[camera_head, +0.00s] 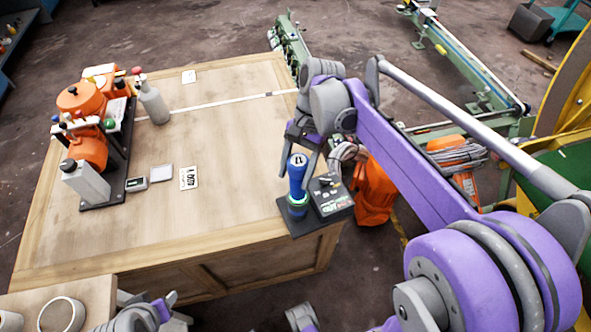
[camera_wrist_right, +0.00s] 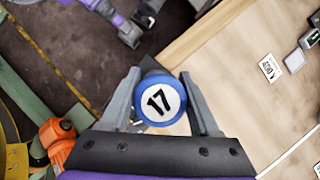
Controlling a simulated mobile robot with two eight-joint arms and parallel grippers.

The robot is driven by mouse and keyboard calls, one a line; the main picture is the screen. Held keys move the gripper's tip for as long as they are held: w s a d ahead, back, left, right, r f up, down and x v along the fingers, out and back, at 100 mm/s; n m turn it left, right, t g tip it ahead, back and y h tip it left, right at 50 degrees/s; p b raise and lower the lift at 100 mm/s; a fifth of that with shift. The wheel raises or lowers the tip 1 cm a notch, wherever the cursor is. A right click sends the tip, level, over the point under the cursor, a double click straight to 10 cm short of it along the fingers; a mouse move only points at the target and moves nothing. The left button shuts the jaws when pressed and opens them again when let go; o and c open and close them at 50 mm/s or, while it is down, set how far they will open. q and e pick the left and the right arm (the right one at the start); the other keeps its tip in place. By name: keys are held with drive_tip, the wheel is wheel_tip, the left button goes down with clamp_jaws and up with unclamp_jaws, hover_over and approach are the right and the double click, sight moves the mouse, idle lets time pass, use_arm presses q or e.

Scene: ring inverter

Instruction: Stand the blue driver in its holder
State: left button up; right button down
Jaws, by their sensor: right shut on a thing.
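The blue driver (camera_head: 297,178) is upright, slightly tilted, at the table's near right corner.
A dark box with a printed label (camera_head: 333,203) stands close right of the driver. The middle of the wooden table (camera_head: 225,130) is clear.

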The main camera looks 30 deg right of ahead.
use_arm(q)
drive_tip(key=shift+f, duration=0.1)
use_arm(e)
drive_tip(key=shift+f, duration=0.15)
drive_tip(key=shift+c, duration=0.2)
unclamp_jaws()
